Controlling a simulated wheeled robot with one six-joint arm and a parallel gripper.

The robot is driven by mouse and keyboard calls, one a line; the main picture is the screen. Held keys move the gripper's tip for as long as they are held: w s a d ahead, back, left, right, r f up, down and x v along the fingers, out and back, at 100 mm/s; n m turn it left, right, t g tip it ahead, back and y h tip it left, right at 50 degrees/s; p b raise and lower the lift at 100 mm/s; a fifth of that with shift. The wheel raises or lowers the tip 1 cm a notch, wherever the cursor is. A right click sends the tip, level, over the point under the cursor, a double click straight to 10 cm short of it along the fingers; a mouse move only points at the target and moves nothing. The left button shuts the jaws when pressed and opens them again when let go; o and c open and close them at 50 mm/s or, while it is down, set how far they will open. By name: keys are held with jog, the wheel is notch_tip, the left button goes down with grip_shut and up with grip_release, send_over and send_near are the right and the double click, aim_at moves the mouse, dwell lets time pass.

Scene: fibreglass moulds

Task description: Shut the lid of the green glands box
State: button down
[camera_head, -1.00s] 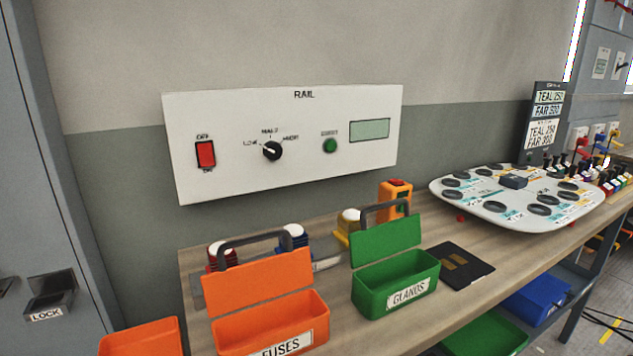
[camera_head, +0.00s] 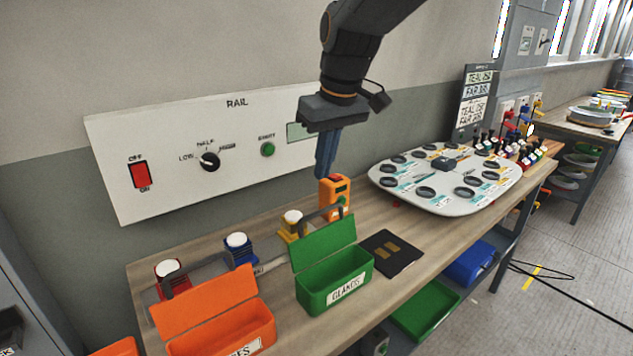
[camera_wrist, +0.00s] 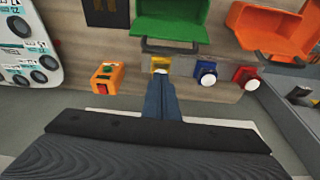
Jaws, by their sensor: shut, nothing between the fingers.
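The green glands box (camera_head: 338,292) stands on the bench with its label facing the front edge. Its lid (camera_head: 323,243) is up, tilted back from the opening, with a dark handle at its top edge. In the wrist view the green lid (camera_wrist: 172,28) and its dark handle show at the top centre. My gripper (camera_head: 325,172) is shut and empty, pointing down above and behind the box, apart from the lid. In the wrist view its fingers (camera_wrist: 162,92) are together, over the yellow-based button.
An orange fuses box (camera_head: 220,335) with its lid up stands left of the green one. Buttons with white tops, red (camera_head: 172,275), blue (camera_head: 239,250) and yellow (camera_head: 292,227), stand behind. An orange device (camera_head: 335,197) stands near my gripper. A dark plate (camera_head: 391,252) lies right.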

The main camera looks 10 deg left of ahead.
jog(key=a+r, duration=0.2)
jog(key=p, duration=0.6)
send_over(324, 233)
jog(key=w+a, duration=0.2)
jog(key=shift+f, duration=4.75)
jog(key=shift+n, duration=0.3)
jog(key=shift+d+b, duration=0.15)
jog(key=shift+b, duration=0.15)
